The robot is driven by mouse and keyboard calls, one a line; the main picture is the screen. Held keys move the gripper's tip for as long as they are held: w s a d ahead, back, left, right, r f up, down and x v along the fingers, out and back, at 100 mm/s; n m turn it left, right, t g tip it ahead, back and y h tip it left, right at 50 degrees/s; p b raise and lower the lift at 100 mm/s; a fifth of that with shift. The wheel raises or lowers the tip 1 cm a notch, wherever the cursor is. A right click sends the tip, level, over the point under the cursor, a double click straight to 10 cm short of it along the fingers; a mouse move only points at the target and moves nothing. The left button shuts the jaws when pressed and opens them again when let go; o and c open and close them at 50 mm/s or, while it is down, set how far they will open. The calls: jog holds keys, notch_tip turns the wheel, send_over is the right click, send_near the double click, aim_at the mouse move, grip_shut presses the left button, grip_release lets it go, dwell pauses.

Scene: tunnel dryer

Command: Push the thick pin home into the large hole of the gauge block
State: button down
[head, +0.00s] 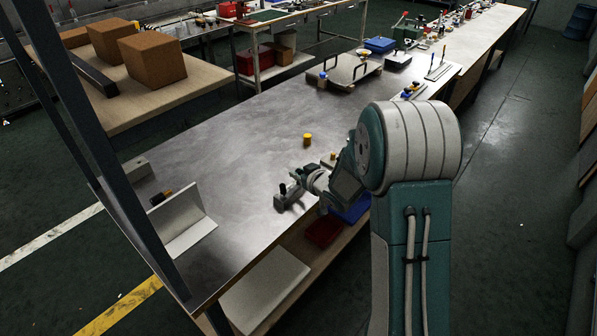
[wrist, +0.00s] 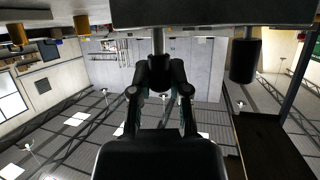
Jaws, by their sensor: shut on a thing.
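The gauge block (head: 290,201) is a grey block near the front edge of the metal bench. In the upside-down wrist view the gauge block (wrist: 205,12) crosses the top as a dark slab. My gripper (wrist: 160,80) is shut on the black grip of the thick pin (wrist: 158,45). A length of its bare metal shank shows between grip and block, and the shank meets the block's face. Its tip is hidden. A second black-gripped pin (wrist: 245,61) stands close against the block. It also shows in the head view (head: 283,189). There my gripper (head: 308,181) covers the held pin.
A yellow-topped cylinder (head: 307,140) stands behind the block, and another yellow piece (head: 333,156) is beside my arm. A white angle plate (head: 183,222) stands at the left. A plate with handles (head: 342,74) lies farther back. The bench middle is clear.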

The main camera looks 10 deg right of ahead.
jog(key=shift+f, duration=0.55)
jog(key=c, duration=0.5)
grip_release()
jog(key=v, duration=1.2)
jog(key=shift+w, duration=0.1)
